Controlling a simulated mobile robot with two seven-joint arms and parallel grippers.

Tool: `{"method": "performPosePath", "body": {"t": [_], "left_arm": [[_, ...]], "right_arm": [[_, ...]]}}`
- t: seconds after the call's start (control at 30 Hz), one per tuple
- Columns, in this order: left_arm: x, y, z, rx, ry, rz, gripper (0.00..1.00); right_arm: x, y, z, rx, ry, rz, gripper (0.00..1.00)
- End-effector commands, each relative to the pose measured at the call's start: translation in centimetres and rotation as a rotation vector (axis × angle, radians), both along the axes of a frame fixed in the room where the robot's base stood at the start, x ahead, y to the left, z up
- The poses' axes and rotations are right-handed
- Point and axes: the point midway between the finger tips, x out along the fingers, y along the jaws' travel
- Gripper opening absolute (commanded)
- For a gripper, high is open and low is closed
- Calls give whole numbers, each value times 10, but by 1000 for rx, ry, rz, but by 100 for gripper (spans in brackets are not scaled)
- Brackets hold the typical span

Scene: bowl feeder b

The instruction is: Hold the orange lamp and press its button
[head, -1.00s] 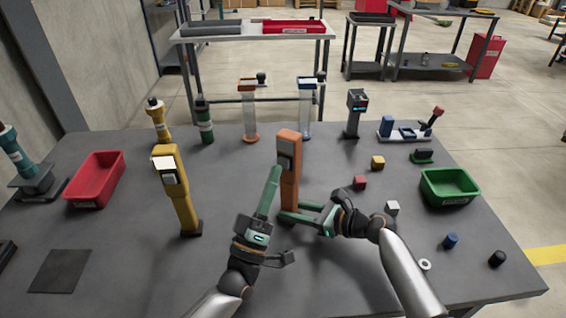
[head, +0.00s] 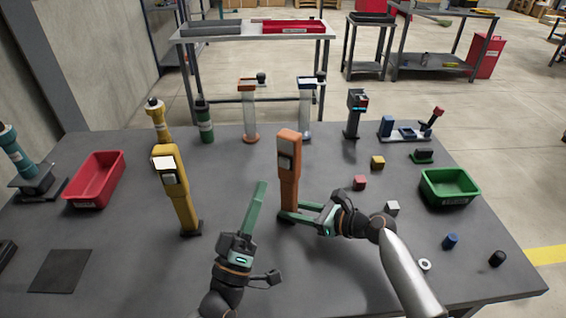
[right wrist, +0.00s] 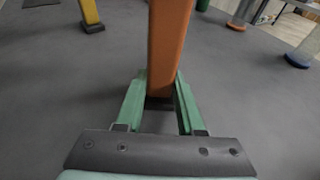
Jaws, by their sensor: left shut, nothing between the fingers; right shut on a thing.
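The orange lamp (head: 289,170) stands upright near the middle of the table, with a dark-framed grey panel on its upper front. My right gripper (head: 300,213) is shut on the lamp's lower part, coming in from the right. In the right wrist view the green fingers of this gripper sit on either side of the orange post (right wrist: 170,50). My left gripper (head: 255,205) is shut and empty, its green fingers pointing up and away, left of the lamp and apart from it. The button's exact outline is too small to make out.
A yellow lamp (head: 178,195) with a lit white panel stands to the left. A red bin (head: 97,180) is at the left and a green bin (head: 449,188) at the right. Small blocks, including a red one (head: 360,183), lie right of the lamp. Several devices line the back edge.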

Motion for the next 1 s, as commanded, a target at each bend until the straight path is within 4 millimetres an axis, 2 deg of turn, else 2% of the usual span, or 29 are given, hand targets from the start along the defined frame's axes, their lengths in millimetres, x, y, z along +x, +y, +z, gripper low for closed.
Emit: {"method": "performPosePath", "body": {"t": [0.03,0.07,0.33,0.37,0.73,0.87,1.0], "left_arm": [[0,0,0,0,0,0,0],[0,0,0,0,0,0,0],[0,0,0,0,0,0,0],[0,0,0,0,0,0,0],[0,0,0,0,0,0,0],[0,0,0,0,0,0,0],[0,0,0,0,0,0,0]], "right_arm": [[0,-1,0,0,0,-1,0],[0,-1,0,0,0,-1,39],[0,0,0,0,0,-1,70],[0,0,0,0,0,-1,72],[-4,-7,2,0,0,-2,72],[-15,-22,7,-3,-1,-1,72],[-32,-48,16,-4,-1,-2,72]]}}
